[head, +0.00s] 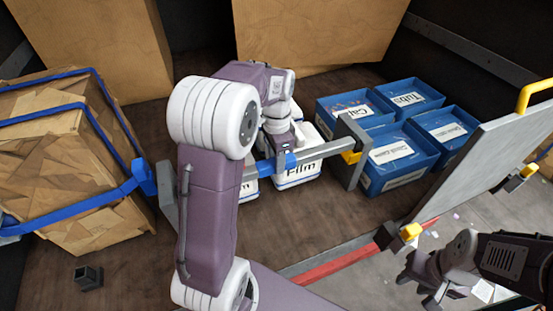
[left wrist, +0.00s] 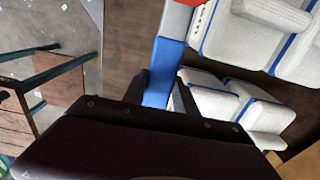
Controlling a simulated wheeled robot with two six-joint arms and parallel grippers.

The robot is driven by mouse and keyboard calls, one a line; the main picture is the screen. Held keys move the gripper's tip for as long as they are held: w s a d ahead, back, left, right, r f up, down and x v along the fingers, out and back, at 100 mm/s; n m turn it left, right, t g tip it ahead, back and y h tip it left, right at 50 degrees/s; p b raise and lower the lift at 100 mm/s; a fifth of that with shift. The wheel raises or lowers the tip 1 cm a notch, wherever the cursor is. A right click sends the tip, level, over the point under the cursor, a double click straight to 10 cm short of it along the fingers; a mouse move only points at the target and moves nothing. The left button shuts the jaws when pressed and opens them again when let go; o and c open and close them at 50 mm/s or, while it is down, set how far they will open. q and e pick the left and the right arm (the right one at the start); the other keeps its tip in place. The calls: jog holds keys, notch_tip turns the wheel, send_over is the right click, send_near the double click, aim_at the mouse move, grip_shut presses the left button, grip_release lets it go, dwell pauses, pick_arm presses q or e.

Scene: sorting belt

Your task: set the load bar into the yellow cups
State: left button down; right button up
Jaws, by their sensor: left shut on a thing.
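The load bar (head: 324,150) is a grey bar with a blue middle and a flat grey plate at its right end. My left gripper (head: 286,158) is shut on its blue middle, above white boxes. The blue middle (left wrist: 163,72) also shows in the left wrist view. My arm hides part of the bar's left side; a grey plate (head: 167,198) shows beyond it. One yellow cup (head: 409,231) is on a grey block at the red-edged sill, another (head: 529,170) farther right. A yellow piece (head: 350,157) shows by the bar's right plate. My right gripper (head: 425,283) is low right, its jaw state unclear.
Blue bins (head: 402,155) stand right of the bar. A grey panel (head: 480,155) with a yellow handle stands at right.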

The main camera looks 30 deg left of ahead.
pick_arm(q)
jog(key=shift+r, duration=0.1)
jog(key=shift+f+b, duration=1.45)
jog(key=shift+f, duration=0.9)
jog(key=c, duration=0.9)
grip_release()
jog(key=shift+s, duration=0.1)
notch_tip(320, 180, up, 9)
jog(key=shift+r+b, duration=0.1)
jog(key=shift+b, duration=0.35)
